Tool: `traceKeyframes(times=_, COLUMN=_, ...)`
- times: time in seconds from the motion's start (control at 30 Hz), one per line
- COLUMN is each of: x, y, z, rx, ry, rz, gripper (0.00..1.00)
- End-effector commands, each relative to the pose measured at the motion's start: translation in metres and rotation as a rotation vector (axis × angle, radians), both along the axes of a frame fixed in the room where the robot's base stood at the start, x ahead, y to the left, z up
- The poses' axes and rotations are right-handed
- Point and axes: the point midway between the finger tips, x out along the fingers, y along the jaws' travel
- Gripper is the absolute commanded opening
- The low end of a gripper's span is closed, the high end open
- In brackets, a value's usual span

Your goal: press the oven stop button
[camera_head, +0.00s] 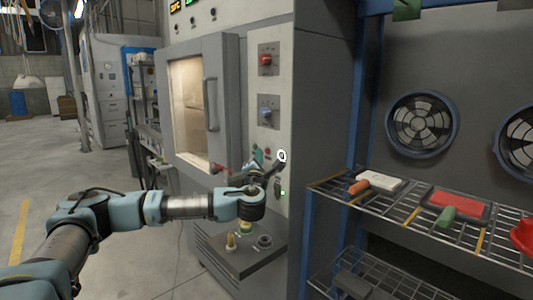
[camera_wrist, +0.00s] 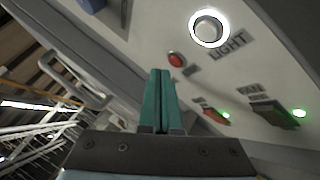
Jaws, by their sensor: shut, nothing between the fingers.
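The oven (camera_head: 210,95) is a tall grey cabinet with a lit window door and a control panel on its right side. I cannot read which control is marked stop. My gripper (camera_wrist: 160,72) has its teal fingers together and empty, with the tips appearing just below-left of the round red button. Contact cannot be told.
The oven door handle (camera_head: 211,104) projects left of the panel. Red (camera_head: 265,59) and blue (camera_head: 265,111) knobs sit higher up. A wire shelf (camera_head: 405,207) with tools stands at the right, and a low grey ledge (camera_head: 240,258) lies below the panel.

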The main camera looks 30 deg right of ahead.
Motion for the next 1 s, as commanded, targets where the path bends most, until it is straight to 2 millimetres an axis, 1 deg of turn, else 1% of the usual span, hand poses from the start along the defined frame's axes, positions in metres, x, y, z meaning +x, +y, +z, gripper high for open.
traceKeyframes(times=0.17, x=0.0, y=0.005, z=0.0, rx=0.0, ry=0.001, rz=0.001, gripper=0.0)
traceKeyframes(times=0.5, x=-0.006, y=0.037, z=0.0, rx=0.001, ry=0.0, rz=0.001, gripper=0.0)
traceKeyframes(times=0.63, x=-0.009, y=0.046, z=0.0, rx=0.0, ry=0.001, rz=0.001, gripper=0.0)
traceKeyframes(times=0.77, x=-0.009, y=0.05, z=0.0, rx=0.0, ry=0.001, rz=0.001, gripper=0.0)
traceKeyframes(times=1.0, x=-0.009, y=0.049, z=0.0, rx=0.0, ry=0.001, rz=0.001, gripper=0.0)
